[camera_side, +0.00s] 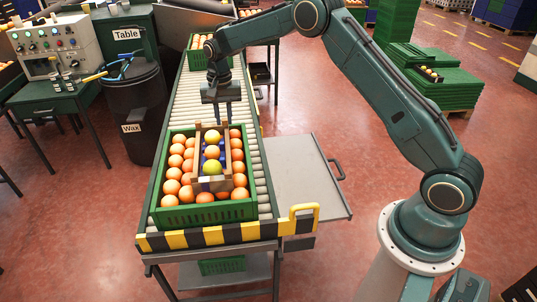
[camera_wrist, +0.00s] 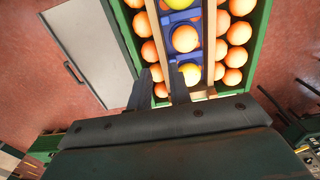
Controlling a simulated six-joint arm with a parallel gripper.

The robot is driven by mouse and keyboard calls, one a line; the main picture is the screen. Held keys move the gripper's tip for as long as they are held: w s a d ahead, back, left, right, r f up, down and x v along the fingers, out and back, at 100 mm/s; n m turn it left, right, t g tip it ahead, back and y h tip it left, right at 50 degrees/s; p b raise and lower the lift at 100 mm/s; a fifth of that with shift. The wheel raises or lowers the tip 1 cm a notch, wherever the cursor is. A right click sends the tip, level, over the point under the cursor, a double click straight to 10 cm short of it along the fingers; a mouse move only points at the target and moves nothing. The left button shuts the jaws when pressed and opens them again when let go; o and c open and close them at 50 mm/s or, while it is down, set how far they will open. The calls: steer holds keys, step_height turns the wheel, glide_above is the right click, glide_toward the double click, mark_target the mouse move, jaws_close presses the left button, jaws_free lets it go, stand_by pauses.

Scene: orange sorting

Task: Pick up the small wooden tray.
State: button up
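The small wooden tray (camera_side: 198,165) lies on the oranges inside a green crate. It has thin wooden side walls and a blue insert, and holds a row of fruit, orange in the middle and yellow-green at both ends. In the wrist view its near end is partly hidden by my fingers; its wooden wall (camera_wrist: 212,45) and blue insert (camera_wrist: 183,17) show. My gripper (camera_side: 222,112) is above the conveyor, near the crate's back edge. In the wrist view my gripper (camera_wrist: 159,75) is open, with an empty gap between the fingers. It does not appear to touch the tray.
The green crate (camera_side: 205,213) full of oranges stands at the front end of the roller conveyor (camera_side: 190,97). Another crate of oranges (camera_side: 196,55) is farther back on it. A grey side table (camera_side: 300,175) is bare.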

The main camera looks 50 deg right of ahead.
glide_above(228, 150)
steer(key=shift+a+f, duration=0.1)
steer(key=shift+f, duration=3.45)
steer(key=shift+f, duration=0.1)
steer(key=shift+f, duration=2.5)
steer(key=shift+r, duration=0.1)
jaws_close()
